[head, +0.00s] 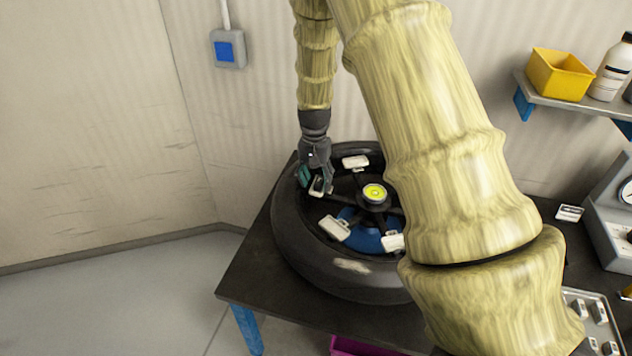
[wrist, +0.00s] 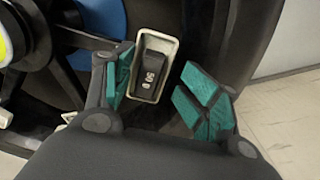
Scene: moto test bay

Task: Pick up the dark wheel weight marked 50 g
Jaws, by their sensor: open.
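The dark wheel weight marked 50 (wrist: 151,76) sits in a small cream tray (wrist: 168,45) on the wheel. In the wrist view it lies between the open green-padded fingers of my gripper (wrist: 160,92), nearer the left finger. In the head view my gripper (head: 317,180) is low over the left side of the wheel (head: 350,267), at a pale tray there. The weight itself is too small to make out clearly in the head view. I cannot tell whether a finger touches the tray.
Other pale trays, such as one at the back (head: 356,162) and one at the front (head: 334,229), sit around the hub with its yellow-green bubble level (head: 374,192). The wheel lies on a dark table (head: 246,279). A yellow bin (head: 560,75) stands on a shelf.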

